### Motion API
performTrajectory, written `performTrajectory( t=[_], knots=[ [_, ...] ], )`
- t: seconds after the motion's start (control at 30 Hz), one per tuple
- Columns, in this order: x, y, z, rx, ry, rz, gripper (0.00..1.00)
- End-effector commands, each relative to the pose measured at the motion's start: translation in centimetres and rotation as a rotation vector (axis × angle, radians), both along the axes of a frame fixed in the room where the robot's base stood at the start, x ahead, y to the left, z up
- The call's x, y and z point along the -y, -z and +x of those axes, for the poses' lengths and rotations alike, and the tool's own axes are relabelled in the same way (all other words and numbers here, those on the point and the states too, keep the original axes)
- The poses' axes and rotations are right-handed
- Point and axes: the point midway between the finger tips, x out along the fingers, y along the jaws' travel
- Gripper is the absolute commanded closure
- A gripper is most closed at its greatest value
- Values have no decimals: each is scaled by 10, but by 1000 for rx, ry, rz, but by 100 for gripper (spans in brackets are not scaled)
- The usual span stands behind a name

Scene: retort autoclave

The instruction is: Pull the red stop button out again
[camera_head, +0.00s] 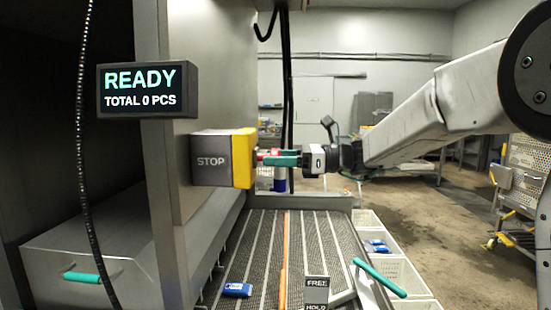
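The grey stop box (210,161), lettered STOP, is fixed to the machine's upright post at centre left, with a yellow face (243,158) on its right side. A small part of the red stop button (262,153) shows just right of that yellow face. My gripper (270,159) comes in level from the right, its teal fingers at the button and close to the yellow face. The fingers cover most of the button. From this side I cannot tell whether they are closed on it or how far out the button stands.
A display (148,90) reading READY, TOTAL 0 PCS juts out at the upper left. Below runs a ribbed conveyor (328,245) with a blue pack (237,290) on it. White crates (398,272) stand to its right. Black cables hang behind the stop box.

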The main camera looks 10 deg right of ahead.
Motion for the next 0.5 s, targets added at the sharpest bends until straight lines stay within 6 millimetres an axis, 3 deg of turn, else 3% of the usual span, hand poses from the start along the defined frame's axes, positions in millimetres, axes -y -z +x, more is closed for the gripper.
performTrajectory(
  t=[0.27, 0.5],
  knots=[
    [3, 0, -1, 0, 0, 0, 38],
    [39, 0, -7, 0, 3, 0, 38]
  ],
)
